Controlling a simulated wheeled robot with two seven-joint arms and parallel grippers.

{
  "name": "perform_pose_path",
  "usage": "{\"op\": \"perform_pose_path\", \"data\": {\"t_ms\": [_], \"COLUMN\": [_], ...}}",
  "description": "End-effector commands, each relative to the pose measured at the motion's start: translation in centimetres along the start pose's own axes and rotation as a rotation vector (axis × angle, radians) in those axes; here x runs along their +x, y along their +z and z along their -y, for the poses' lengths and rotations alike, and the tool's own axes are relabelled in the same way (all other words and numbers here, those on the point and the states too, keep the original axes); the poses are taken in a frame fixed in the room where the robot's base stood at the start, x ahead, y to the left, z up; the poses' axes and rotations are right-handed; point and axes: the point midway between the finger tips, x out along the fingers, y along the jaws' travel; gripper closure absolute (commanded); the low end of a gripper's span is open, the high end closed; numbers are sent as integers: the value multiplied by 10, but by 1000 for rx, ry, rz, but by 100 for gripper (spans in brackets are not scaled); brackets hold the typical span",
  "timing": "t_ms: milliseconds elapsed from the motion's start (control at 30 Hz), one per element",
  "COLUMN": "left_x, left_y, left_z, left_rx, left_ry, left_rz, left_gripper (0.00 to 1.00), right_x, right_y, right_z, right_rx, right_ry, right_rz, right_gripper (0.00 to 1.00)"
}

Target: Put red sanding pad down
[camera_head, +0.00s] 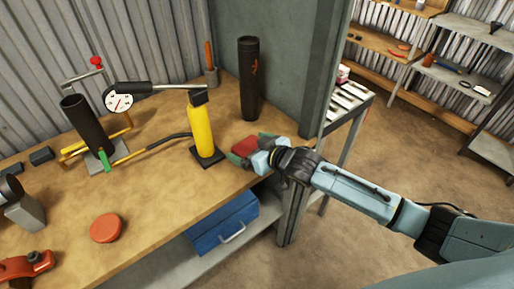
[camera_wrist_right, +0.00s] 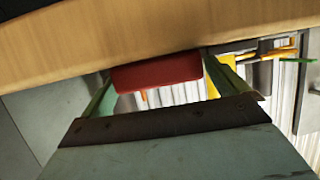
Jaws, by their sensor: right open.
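The red sanding pad (camera_head: 245,146) is at the workbench's right edge, in front of the black cylinder. My right gripper (camera_head: 251,148) reaches in from the right, with its green fingers on either side of the pad. In the right wrist view, the red pad (camera_wrist_right: 157,73) is between the spread fingers of my right gripper (camera_wrist_right: 160,80), against the wooden bench top (camera_wrist_right: 120,38). The jaws are open; whether a finger still touches the pad I cannot tell. My left gripper is not in view.
A yellow hand pump (camera_head: 201,130) and a tall black cylinder (camera_head: 249,80) stand near the pad. A round orange disc (camera_head: 107,228) lies at the bench front. A blue toolbox (camera_head: 222,222) is on the shelf below.

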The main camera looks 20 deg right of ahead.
Motion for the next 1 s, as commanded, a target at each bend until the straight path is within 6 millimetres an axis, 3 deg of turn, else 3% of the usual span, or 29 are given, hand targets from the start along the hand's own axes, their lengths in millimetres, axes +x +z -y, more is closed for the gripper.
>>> {"op": "perform_pose_path", "data": {"t_ms": [167, 600, 800, 1000], "left_x": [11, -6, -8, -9], "left_y": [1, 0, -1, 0], "left_z": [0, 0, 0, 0], "left_rx": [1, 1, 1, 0], "left_ry": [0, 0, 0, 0], "left_rz": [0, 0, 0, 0], "left_gripper": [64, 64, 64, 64], "right_x": [-1, -98, -124, -133], "right_y": [4, -3, -3, -4], "right_z": [0, -7, -8, -8], "right_rx": [-3, 0, -1, 0], "right_ry": [0, 0, 1, 0], "right_rz": [1, 2, 2, 0], "right_gripper": [2, 2, 2, 2]}}
